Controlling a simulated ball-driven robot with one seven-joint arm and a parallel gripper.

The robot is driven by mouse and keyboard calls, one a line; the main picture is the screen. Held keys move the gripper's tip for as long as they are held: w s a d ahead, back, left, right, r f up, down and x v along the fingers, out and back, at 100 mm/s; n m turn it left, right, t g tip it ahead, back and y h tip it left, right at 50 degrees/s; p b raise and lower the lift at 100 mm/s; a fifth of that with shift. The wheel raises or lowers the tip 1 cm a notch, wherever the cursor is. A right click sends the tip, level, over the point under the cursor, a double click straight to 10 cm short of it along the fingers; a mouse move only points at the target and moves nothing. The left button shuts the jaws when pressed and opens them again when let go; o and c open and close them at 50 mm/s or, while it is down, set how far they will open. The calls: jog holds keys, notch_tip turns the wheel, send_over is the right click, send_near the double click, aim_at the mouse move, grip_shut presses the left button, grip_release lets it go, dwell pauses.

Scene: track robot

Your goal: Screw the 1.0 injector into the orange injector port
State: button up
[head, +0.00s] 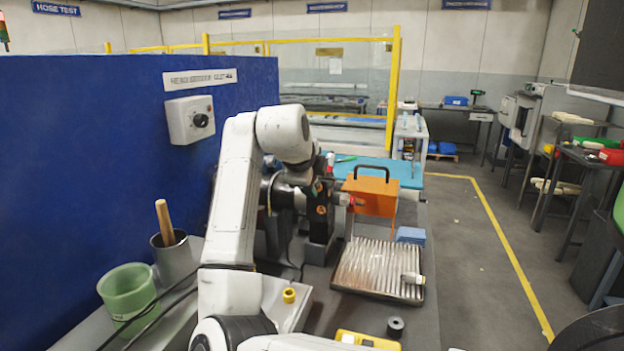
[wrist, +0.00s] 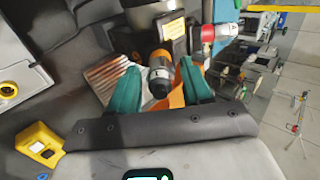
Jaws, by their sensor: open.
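My gripper (wrist: 160,68) is open in the wrist view, its two teal fingers on either side of a dark metal cylinder with an orange ring (wrist: 159,72). I cannot tell whether the fingers touch it, or whether it is the 1.0 injector or a port fitting. No "1.0" marking is readable. In the head view an orange block with a black handle (head: 371,196) stands just right of my wrist, with a small red-tipped part at its left side. My fingers are hidden there. A small pale cylinder (head: 412,278) lies on the ribbed tray (head: 350,280).
A blue block (head: 410,235) sits behind the tray. A black ring (head: 395,326), a yellow device (head: 366,341) and a yellow ring fitting (head: 289,295) are at the front. A green bucket (head: 128,292) and a grey cup (head: 174,262) stand left, beside the blue wall.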

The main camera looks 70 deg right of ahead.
jog(key=shift+r+n+p, duration=0.15)
jog(key=shift+n+p, duration=1.7)
jog(key=shift+n, duration=0.25)
jog(key=shift+n+p, duration=2.25)
jog(key=shift+n, duration=0.05)
jog(key=shift+n+p, duration=1.3)
jog(key=shift+n+p, duration=0.5)
jog(key=shift+p, duration=0.2)
jog(key=shift+n+p, duration=2.8)
jog(key=shift+p, duration=0.15)
jog(key=n, duration=0.3)
jog(key=shift+n, duration=1.4)
